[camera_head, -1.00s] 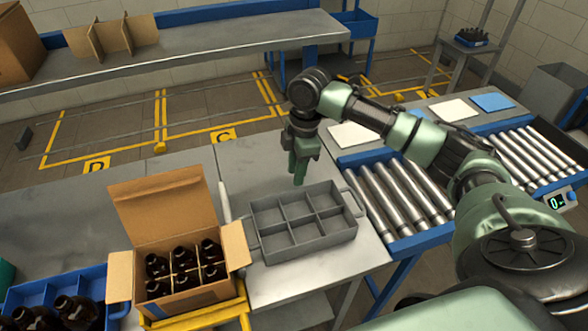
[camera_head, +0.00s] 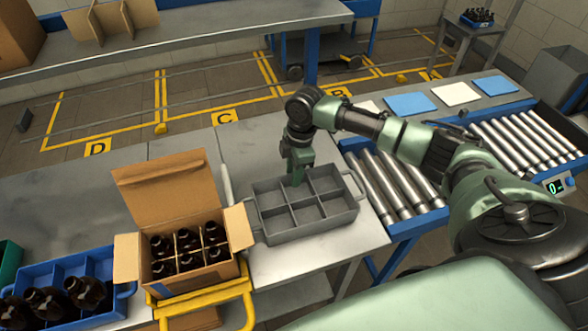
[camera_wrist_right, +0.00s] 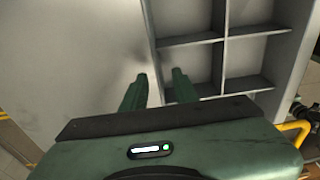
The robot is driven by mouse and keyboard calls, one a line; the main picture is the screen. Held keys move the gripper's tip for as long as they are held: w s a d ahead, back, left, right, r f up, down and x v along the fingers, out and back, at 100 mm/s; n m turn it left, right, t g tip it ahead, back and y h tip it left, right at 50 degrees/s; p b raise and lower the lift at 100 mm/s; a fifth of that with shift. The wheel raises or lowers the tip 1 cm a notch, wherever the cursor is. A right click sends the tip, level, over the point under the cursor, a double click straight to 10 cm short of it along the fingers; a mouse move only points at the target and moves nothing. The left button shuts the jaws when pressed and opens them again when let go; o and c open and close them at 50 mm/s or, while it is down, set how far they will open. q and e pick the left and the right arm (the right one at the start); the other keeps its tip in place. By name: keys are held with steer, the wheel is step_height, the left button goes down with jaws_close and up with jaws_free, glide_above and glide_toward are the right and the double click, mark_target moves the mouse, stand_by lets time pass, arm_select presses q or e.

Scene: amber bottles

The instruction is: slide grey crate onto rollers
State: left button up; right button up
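The grey crate (camera_head: 318,229) stands on the metal table, left of the rollers (camera_head: 382,192). It has several compartments, all empty, and a handle at each short end. My right gripper (camera_head: 297,180) points down at the crate's far long wall. In the right wrist view the fingers (camera_wrist_right: 160,80) stand apart, one on each side of the line of the crate wall (camera_wrist_right: 151,32). Whether they touch it cannot be told. My left gripper is not in view.
An open cardboard box (camera_head: 195,283) of amber bottles stands left of the crate on a yellow frame (camera_head: 205,308). A blue crate (camera_head: 103,266) with bottles is further left. More rollers (camera_head: 520,140) and a display (camera_head: 556,187) lie right.

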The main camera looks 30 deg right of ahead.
steer(key=shift+c, duration=0.3)
jaws_close()
stand_by(1.1)
